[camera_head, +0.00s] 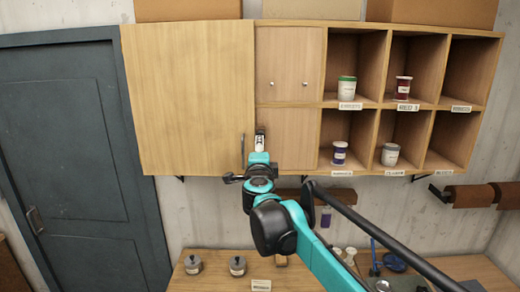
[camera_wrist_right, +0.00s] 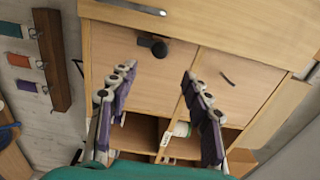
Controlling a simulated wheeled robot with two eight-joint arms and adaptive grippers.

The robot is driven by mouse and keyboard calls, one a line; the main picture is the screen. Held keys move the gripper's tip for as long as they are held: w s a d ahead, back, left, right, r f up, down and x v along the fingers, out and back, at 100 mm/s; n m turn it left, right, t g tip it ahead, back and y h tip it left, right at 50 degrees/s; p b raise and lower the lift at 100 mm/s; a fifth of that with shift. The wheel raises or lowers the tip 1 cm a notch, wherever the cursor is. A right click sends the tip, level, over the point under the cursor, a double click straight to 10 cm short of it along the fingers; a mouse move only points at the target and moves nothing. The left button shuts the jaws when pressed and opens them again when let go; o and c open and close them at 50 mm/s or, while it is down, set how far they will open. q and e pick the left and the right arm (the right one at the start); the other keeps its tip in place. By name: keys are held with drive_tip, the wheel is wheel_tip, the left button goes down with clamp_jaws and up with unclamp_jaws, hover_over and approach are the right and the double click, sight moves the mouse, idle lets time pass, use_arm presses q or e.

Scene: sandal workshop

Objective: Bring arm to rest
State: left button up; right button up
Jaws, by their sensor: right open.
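My right arm, teal and black, rises from the lower right in the head view. Its gripper (camera_head: 260,142) is in front of the lower small door of the wall cabinet (camera_head: 190,95), just right of the big door's handle (camera_head: 243,150). In the right wrist view the two purple-padded fingers of this gripper (camera_wrist_right: 158,76) stand wide apart with nothing between them. Light wooden cabinet doors (camera_wrist_right: 222,78) and open compartments show beyond them. Whether the gripper touches the cabinet cannot be told. My left gripper is not in view.
Cabinet compartments hold a green-lidded jar (camera_head: 347,88), a red jar (camera_head: 403,88), a purple jar (camera_head: 339,152) and a grey-lidded jar (camera_head: 390,154). A workbench (camera_head: 222,284) below holds two lidded pots and tools. Rolls (camera_head: 470,196) hang at right; a dark door (camera_head: 75,150) stands left.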

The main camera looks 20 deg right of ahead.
drive_tip(key=s+a+f+n+g+y+b, duration=0.1)
drive_tip(key=s+a+f+n+y+b, duration=0.2)
drive_tip(key=s+f+n+b, duration=0.5)
drive_tip(key=s+a+f+n+g+y+b, duration=0.1)
drive_tip(key=s+a+f+n+y+b, duration=0.25)
drive_tip(key=f, duration=0.95)
drive_tip(key=s+a+f+n+g+y+b, duration=0.1)
drive_tip(key=s+a+f+n+y+b, duration=0.3)
drive_tip(key=f+b, duration=0.5)
drive_tip(key=s+d+f+n+g+h+b, duration=0.1)
drive_tip(key=s+f+b, duration=0.3)
drive_tip(key=f, duration=0.8)
drive_tip(key=s+d+f+n+g+h+b, duration=0.2)
drive_tip(key=s+d+f+g+b, duration=0.2)
drive_tip(key=s+f, duration=0.5)
drive_tip(key=s+d+f+n+g+h+b, duration=0.2)
drive_tip(key=s+f, duration=0.5)
drive_tip(key=f, duration=0.9)
drive_tip(key=shift+s+d+f+b, duration=0.25)
drive_tip(key=shift+d+b, duration=0.2)
drive_tip(key=shift+b, duration=0.8)
drive_tip(key=shift+n+h, duration=0.25)
